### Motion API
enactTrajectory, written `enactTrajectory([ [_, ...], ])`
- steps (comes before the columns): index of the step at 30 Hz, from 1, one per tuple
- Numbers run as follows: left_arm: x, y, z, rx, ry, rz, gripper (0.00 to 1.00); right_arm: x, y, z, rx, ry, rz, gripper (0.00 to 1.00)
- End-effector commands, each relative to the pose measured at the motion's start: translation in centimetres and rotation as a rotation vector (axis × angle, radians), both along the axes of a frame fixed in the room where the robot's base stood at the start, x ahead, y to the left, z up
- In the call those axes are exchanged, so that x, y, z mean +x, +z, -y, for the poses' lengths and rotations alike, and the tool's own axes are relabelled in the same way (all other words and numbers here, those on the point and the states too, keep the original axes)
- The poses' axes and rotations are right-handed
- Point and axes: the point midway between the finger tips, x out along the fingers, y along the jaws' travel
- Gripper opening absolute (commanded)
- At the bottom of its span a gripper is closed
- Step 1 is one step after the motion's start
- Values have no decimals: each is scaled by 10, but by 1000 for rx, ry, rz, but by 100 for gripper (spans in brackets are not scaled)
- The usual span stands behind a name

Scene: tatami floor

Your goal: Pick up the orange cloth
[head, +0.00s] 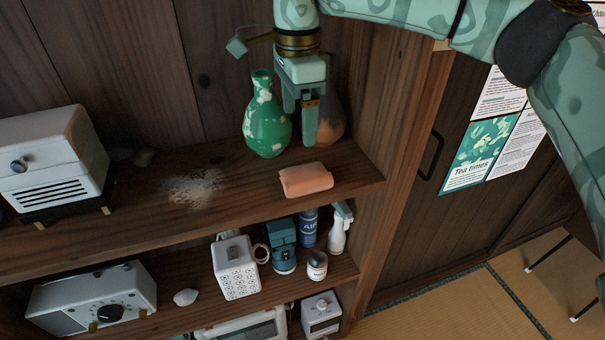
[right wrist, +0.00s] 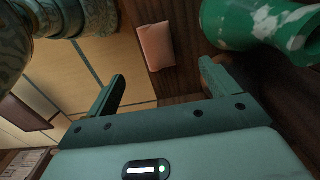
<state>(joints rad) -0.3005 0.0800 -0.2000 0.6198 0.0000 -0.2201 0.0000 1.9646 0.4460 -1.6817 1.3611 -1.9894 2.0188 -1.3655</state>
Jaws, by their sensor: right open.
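The orange cloth (head: 306,179) lies folded on the top shelf near its front right edge. It also shows in the right wrist view (right wrist: 156,46), beyond the fingertips and between their lines. My right gripper (head: 308,118) points down above the shelf, behind and above the cloth, apart from it. In the right wrist view its two fingers (right wrist: 162,82) are spread with nothing between them. My left gripper is not in view.
A green vase (head: 266,115) stands left of my right gripper, and a brown vase (head: 331,122) stands behind it. White powder (head: 194,187) lies on the top shelf (head: 235,212). A white radio-like box (head: 50,160) is at left. The lower shelf holds several items.

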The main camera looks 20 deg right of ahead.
Motion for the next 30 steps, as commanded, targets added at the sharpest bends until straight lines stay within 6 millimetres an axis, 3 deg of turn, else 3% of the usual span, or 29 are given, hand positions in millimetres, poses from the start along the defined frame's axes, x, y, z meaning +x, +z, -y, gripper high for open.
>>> enactTrajectory([
  [1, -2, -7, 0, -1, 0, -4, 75, 0, -19, 0, 1, 3, -7, 87],
  [7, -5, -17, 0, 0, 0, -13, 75, 0, -64, 0, 3, 2, -6, 87],
  [17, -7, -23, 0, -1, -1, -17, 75, -3, -91, -1, 3, 3, -3, 87],
  [24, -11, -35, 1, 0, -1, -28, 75, -8, -130, -1, 3, 2, -6, 87],
  [30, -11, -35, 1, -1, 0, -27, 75, -8, -132, -1, 3, 2, 0, 87],
])
